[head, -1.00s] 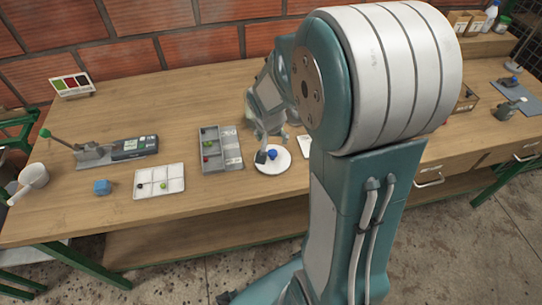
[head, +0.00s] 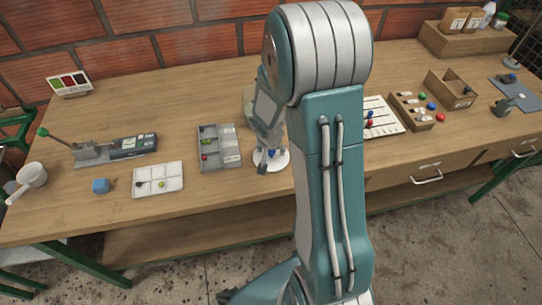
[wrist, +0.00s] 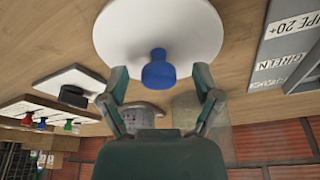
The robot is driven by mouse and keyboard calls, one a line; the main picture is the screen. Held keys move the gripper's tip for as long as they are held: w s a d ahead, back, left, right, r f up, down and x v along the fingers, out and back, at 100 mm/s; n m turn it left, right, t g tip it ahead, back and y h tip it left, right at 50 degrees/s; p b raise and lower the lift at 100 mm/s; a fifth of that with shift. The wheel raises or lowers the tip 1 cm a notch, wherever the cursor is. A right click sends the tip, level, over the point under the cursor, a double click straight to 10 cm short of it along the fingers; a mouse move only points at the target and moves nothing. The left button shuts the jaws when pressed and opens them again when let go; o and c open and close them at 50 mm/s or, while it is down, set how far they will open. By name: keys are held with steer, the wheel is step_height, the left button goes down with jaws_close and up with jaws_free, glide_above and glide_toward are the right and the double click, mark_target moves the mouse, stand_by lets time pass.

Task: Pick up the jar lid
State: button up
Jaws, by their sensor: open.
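A white round disc with an upright blue knob, which I take to be the jar lid (wrist: 157,22), lies on the bench; it also shows in the head view (head: 279,161), partly hidden by my gripper. The blue knob (wrist: 158,69) rises from the disc. My gripper (wrist: 161,80) is open in the wrist view, one finger on each side of the knob, with gaps on both sides. In the head view my gripper (head: 264,163) points down over the lid. Contact with it cannot be told.
A grey compartment tray (head: 232,157) stands close left of the lid, and a white divided tray (head: 172,185) farther left. A white rack with coloured pieces (head: 388,120) and a wooden holder (head: 408,107) are to the right. A pale translucent thing (wrist: 222,125) stands behind the gripper.

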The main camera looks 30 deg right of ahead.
steer(key=shift+c, duration=0.3)
jaws_close()
steer(key=shift+r, duration=0.1)
steer(key=shift+r, duration=0.6)
steer(key=s+a+r, duration=0.3)
steer(key=s+r, duration=0.8)
steer(key=s, duration=0.2)
steer(key=shift+s+r, duration=0.35)
steer(key=shift+s, duration=0.05)
